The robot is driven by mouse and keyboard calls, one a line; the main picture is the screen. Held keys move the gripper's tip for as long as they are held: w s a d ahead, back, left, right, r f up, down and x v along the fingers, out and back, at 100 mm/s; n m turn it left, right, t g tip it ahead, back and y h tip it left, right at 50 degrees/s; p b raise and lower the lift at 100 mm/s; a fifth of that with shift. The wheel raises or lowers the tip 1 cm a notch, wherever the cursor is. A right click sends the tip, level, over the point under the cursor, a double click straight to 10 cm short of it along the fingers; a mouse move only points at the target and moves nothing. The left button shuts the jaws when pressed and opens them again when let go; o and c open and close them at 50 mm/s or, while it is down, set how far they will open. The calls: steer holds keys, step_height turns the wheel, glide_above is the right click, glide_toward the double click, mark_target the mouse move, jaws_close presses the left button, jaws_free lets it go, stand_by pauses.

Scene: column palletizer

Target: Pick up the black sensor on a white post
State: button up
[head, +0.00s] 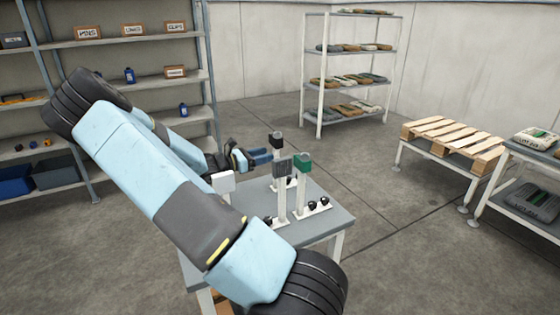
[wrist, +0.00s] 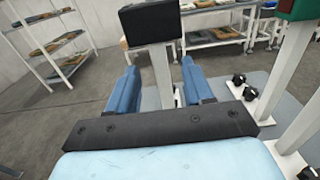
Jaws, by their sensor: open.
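The black sensor (head: 277,140) stands upright on its white post at the back of the grey table (head: 335,217). In the wrist view the black sensor (wrist: 150,22) is at the top centre, with its white post (wrist: 160,72) running down between the finger lines. My gripper (head: 262,156) is open with blue fingers, level with the area just below the sensor and pointing at the post. In the wrist view my gripper (wrist: 159,68) holds nothing. I cannot tell whether the fingers reach past the post. The post's foot is partly hidden.
A grey sensor (head: 281,167), a green sensor (head: 303,162) and a white sensor (head: 223,182) stand on close posts. Black knobs (head: 319,204) sit near the posts. Shelves (head: 350,50) and a wooden pallet (head: 450,138) are farther off. Open floor lies right of the table.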

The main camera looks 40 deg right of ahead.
mark_target(274, 152)
steer(key=shift+x, duration=3.3)
jaws_close()
